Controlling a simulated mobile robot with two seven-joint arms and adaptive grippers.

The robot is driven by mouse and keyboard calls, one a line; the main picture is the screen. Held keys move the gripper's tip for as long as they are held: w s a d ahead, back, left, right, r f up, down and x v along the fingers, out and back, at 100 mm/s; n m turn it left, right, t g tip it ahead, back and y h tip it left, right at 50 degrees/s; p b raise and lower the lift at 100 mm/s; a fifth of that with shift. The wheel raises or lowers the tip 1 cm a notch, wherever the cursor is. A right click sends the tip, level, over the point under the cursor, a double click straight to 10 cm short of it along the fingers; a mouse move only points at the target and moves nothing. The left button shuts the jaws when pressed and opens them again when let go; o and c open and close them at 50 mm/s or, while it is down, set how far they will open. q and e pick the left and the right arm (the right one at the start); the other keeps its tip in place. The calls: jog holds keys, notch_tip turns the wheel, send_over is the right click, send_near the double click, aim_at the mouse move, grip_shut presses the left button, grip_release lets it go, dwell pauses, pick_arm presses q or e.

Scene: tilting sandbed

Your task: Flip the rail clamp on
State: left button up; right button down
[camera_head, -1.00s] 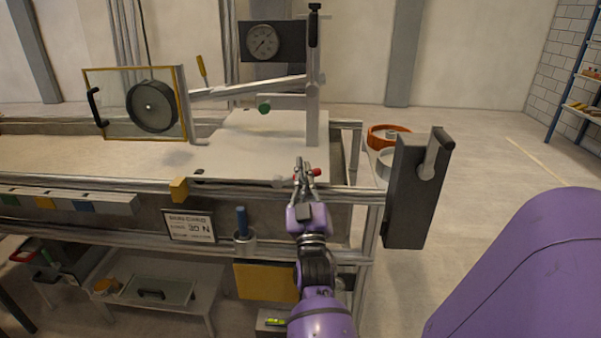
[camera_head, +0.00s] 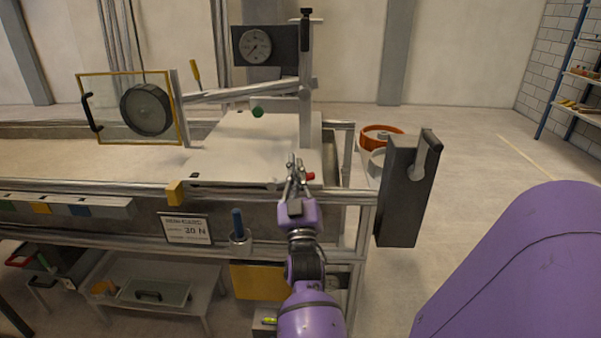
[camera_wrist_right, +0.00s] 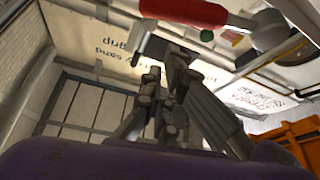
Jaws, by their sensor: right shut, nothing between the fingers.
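The rail clamp shows by its red handle (camera_head: 310,176), at the front rail near the right end of the sandbed. In the right wrist view the red handle (camera_wrist_right: 185,10) is large at the top, with a metal end to its right. My right gripper (camera_head: 293,164) is just left of the red handle in the head view, fingers pointing up and away. It is shut and empty; its fingers also show in the right wrist view (camera_wrist_right: 165,85), below the handle. I cannot tell whether they touch it. The clamp body is mostly hidden behind the gripper. My left gripper is out of view.
A dark grey box with a lever (camera_head: 408,190) stands to the right of the gripper. A yellow block (camera_head: 175,193) sits on the front rail to the left. A gauge (camera_head: 255,47) and an arm with a green knob (camera_head: 257,111) stand behind, over the white plate (camera_head: 235,160).

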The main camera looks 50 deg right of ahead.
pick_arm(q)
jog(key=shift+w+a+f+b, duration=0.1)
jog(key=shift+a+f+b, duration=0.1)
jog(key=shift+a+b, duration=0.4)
pick_arm(e)
jog(key=r+v, duration=0.1)
jog(key=v, duration=0.8)
jog(key=shift+s+a, duration=0.4)
jog(key=shift+a, duration=0.2)
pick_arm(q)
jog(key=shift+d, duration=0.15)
